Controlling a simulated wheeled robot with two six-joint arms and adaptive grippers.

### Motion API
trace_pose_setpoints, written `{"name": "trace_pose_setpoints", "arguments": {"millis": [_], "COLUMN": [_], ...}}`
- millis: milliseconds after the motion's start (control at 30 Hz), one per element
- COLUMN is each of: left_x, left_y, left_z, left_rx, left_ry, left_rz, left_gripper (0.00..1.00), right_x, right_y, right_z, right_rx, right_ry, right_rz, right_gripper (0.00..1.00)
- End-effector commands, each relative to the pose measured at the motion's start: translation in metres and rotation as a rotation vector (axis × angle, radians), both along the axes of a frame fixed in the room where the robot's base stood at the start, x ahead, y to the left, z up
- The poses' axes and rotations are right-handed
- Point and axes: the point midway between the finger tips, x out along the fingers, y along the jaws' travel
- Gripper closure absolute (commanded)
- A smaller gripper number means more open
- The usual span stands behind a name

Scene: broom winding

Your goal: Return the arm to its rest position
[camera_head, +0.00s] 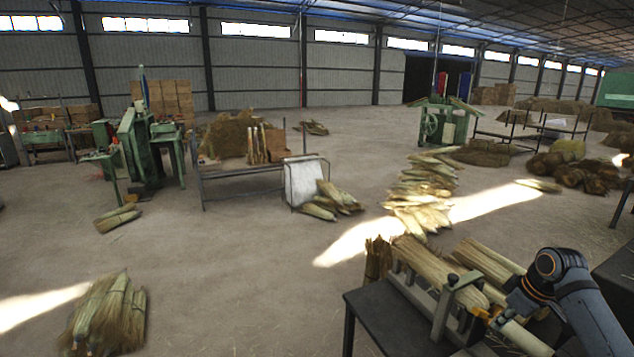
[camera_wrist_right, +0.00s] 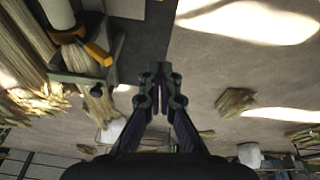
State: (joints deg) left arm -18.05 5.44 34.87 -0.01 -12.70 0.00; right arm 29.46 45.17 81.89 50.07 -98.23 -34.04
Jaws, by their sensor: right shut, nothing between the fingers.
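My right arm (camera_head: 570,275) comes in at the lower right of the head view, bent above the dark table (camera_head: 385,325). My right gripper (camera_wrist_right: 160,76) shows in the wrist view with its fingers together and nothing between them. It is apart from the table, with the floor beyond its fingertips. The gripper's fingertips are not clear in the head view. My left gripper is not in view.
A clamp with an orange-yellow part (camera_wrist_right: 97,54) and long straw bundles (camera_head: 430,262) are close beside my right arm. More straw bundles lie on the floor (camera_head: 425,190). Open floor (camera_head: 250,270) stretches left of the table.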

Motion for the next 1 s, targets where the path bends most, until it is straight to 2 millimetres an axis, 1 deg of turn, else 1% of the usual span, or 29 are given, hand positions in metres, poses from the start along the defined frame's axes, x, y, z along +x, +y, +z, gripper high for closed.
{"name": "trace_pose_setpoints", "arguments": {"millis": [33, 100, 233, 367, 467, 500, 567, 600, 700, 800, 900, 1000], "left_x": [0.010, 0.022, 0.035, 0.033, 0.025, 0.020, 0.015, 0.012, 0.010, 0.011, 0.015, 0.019], "left_y": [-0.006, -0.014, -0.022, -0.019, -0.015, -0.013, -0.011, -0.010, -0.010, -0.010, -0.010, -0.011], "left_z": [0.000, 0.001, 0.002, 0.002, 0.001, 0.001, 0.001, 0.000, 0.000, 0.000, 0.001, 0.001], "left_rx": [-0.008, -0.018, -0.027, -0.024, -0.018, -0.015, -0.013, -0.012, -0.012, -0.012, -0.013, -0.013], "left_ry": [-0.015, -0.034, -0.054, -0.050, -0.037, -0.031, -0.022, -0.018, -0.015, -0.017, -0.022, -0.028], "left_rz": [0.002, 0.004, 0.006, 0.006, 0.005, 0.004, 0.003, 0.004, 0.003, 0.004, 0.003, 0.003], "left_gripper": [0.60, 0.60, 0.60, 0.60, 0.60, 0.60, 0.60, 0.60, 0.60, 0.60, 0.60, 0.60], "right_x": [-0.003, -0.007, -0.020, -0.041, -0.065, -0.078, -0.097, -0.110, -0.141, -0.168, -0.191, -0.211], "right_y": [0.008, 0.020, 0.046, 0.080, 0.112, 0.126, 0.146, 0.158, 0.182, 0.198, 0.209, 0.215], "right_z": [-0.011, -0.025, -0.054, -0.089, -0.116, -0.126, -0.138, -0.144, -0.152, -0.153, -0.150, -0.145], "right_rx": [-0.006, -0.020, -0.043, -0.067, -0.080, -0.082, -0.082, -0.081, -0.074, -0.064, -0.055, -0.047], "right_ry": [0.011, 0.022, 0.041, 0.056, 0.060, 0.059, 0.053, 0.047, 0.032, 0.015, 0.002, -0.013], "right_rz": [0.003, 0.005, 0.006, 0.000, -0.017, -0.027, -0.051, -0.071, -0.128, -0.191, -0.256, -0.321], "right_gripper": [1.00, 1.00, 1.00, 1.00, 1.00, 1.00, 1.00, 1.00, 1.00, 1.00, 1.00, 1.00]}}
